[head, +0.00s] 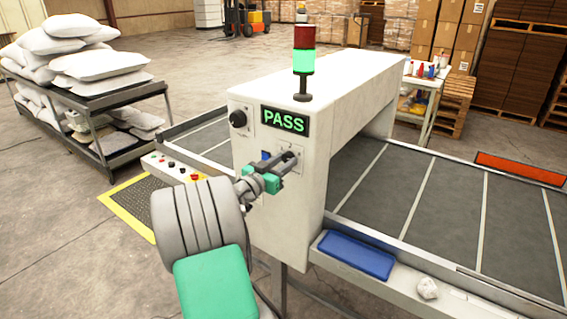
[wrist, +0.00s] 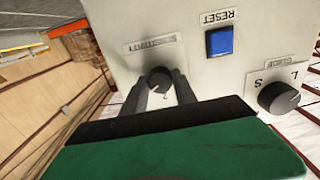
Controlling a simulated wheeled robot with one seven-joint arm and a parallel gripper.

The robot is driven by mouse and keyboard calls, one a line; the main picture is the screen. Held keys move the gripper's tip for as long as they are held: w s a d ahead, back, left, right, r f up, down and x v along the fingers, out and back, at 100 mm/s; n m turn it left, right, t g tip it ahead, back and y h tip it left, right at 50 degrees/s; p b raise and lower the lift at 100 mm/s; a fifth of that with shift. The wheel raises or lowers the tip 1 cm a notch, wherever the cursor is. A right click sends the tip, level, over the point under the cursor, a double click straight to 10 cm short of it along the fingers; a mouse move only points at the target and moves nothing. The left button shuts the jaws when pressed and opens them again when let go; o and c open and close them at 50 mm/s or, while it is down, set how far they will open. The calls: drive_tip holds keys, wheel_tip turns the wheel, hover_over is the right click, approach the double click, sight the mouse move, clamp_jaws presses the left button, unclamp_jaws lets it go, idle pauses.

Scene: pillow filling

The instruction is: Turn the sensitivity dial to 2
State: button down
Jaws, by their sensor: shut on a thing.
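The sensitivity dial (wrist: 158,80) is a small dark round knob on the white face of the machine (head: 242,165). A label plate (wrist: 150,43) sits beside it; its print is upside down in the wrist view and too blurred to read fully. My gripper (wrist: 163,82) has its two dark fingers on either side of the dial, shut on it. In the head view my gripper (head: 287,163) reaches the machine face below the PASS display (head: 285,121) and covers the dial. The dial's pointer and setting cannot be made out.
Close to the dial is a blue RESET button (wrist: 219,42). A larger black knob (wrist: 279,97) marked S and L is farther off. A conveyor (head: 420,190) runs through the machine. A blue tray (head: 355,255) lies at its front edge. A red and green light tower (head: 303,62) stands on top.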

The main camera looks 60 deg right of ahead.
drive_tip(key=shift+n, duration=0.3)
drive_tip(key=shift+n+b, duration=0.3)
drive_tip(key=shift+n, duration=0.7)
drive_tip(key=n, duration=0.3)
drive_tip(key=shift+n, duration=0.3)
drive_tip(key=n+p, duration=0.2)
drive_tip(key=n, duration=0.3)
drive_tip(key=shift+n, duration=0.3)
drive_tip(key=c, duration=1)
unclamp_jaws()
drive_tip(key=shift+a, duration=0.1)
